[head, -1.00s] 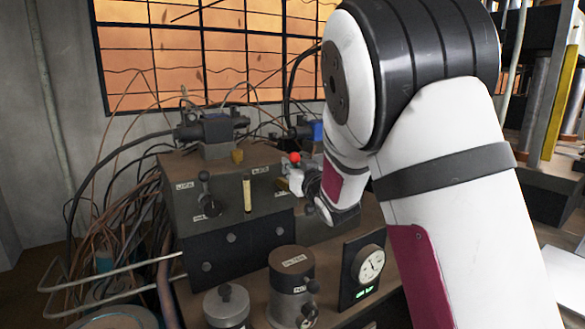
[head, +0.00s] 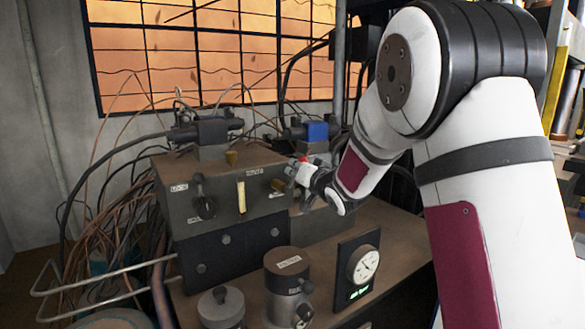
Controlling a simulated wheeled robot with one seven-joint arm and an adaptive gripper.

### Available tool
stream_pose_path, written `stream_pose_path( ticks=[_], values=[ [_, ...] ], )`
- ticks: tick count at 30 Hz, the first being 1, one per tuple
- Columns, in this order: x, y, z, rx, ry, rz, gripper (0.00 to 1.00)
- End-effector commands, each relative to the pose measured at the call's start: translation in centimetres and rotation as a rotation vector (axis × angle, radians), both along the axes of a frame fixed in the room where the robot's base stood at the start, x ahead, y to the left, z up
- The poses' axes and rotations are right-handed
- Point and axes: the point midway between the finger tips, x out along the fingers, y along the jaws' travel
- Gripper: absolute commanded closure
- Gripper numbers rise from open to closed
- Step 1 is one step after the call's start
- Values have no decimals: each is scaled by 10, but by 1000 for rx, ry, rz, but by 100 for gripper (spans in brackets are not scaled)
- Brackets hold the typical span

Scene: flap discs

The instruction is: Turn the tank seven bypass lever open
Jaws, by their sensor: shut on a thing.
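A dark grey valve box (head: 222,204) stands on the bench with small labels that are too small to read surely. A lever with a red knob (head: 303,159) is at the box's right end, mostly hidden by my gripper. My gripper (head: 299,172) is shut around this lever, just below the knob. The lever's angle and its lower end are hidden by the fingers. A second, black-handled lever (head: 202,196) is on the left of the box's front, clear of my gripper. A yellowish sight strip (head: 241,197) sits between them.
A round filter can (head: 288,275), a smaller lidded pot (head: 221,308) and a dial gauge (head: 366,264) with a green display stand in front. Loose cables (head: 105,225) and a bent metal rail (head: 75,290) are on the left. The bench right of the gauge is clear.

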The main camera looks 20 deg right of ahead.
Motion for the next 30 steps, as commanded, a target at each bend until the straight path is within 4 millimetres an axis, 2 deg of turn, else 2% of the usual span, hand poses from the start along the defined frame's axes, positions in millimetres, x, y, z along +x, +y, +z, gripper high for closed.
stream_pose_path(
  ticks=[2, 12, 30],
  values=[
    [1, -7, 4, 72, 14, -4, 100],
    [5, -23, -10, 381, 114, -4, 100],
    [11, -35, -42, 868, 267, -3, 100]
  ],
)
